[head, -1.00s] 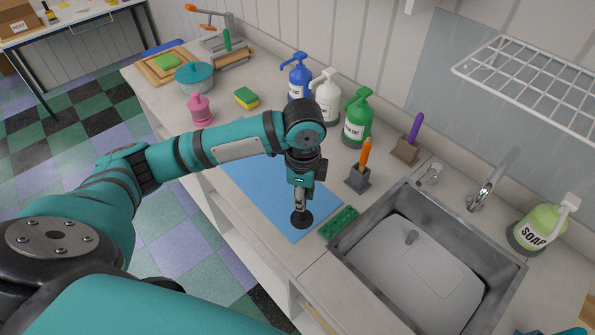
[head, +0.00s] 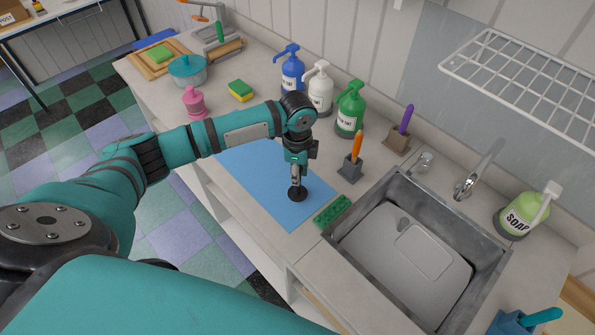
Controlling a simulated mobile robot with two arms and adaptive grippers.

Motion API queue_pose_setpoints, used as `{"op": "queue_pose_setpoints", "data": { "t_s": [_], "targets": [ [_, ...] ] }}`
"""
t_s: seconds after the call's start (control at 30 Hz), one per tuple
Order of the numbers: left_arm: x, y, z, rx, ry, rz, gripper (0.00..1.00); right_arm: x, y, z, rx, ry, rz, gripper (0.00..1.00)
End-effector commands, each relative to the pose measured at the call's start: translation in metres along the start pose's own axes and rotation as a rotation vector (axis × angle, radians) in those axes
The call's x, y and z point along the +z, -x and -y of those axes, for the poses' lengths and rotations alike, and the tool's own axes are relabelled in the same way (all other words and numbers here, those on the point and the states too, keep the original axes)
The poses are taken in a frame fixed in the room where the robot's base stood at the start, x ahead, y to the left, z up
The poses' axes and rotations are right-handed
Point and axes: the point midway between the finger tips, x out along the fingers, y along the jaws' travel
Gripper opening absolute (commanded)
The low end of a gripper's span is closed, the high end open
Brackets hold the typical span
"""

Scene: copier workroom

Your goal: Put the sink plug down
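The sink plug (head: 297,195) is a small black disc at the tip of my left gripper (head: 296,184). The gripper points straight down, and its fingers look closed on the plug's top. The plug is over the blue mat (head: 262,180), toward the mat's near right end, and looks on or just above it. I cannot tell whether it touches. My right gripper is not in view.
A green sponge-like block (head: 332,212) lies between mat and sink. An orange-handled tool in a grey holder (head: 350,169) stands behind it. Pump bottles (head: 349,110) line the back. The tap (head: 479,172) and soap bottle (head: 526,213) are behind the sink. The mat around the plug is clear.

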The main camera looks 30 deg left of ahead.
Motion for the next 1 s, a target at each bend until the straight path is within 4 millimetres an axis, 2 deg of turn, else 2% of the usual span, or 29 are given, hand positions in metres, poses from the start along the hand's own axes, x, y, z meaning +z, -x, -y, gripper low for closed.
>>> {"op": "queue_pose_setpoints", "data": {
  "t_s": [0.1, 0.13, 0.3, 0.53, 0.67, 0.77, 1.0],
  "targets": [
    [0.0, -0.003, 0.0, 0.001, 0.0, 0.0, 0.0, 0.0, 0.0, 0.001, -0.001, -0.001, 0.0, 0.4],
    [0.0, -0.003, 0.0, 0.0, 0.0, 0.0, 0.25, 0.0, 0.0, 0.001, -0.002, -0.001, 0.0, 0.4],
    [0.0, -0.003, 0.0, 0.001, 0.0, 0.0, 0.45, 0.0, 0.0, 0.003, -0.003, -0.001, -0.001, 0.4],
    [0.0, -0.002, 0.0, 0.0, 0.001, 0.0, 0.45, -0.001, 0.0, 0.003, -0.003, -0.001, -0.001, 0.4],
    [0.0, 0.005, 0.001, -0.001, 0.001, -0.001, 0.45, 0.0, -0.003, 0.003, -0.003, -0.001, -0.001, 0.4],
    [0.0, 0.018, 0.001, -0.003, 0.0, -0.002, 0.45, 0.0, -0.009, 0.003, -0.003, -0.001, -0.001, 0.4],
    [-0.001, 0.07, 0.001, -0.005, -0.001, -0.002, 0.45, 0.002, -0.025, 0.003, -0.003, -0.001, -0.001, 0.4]
  ]
}}
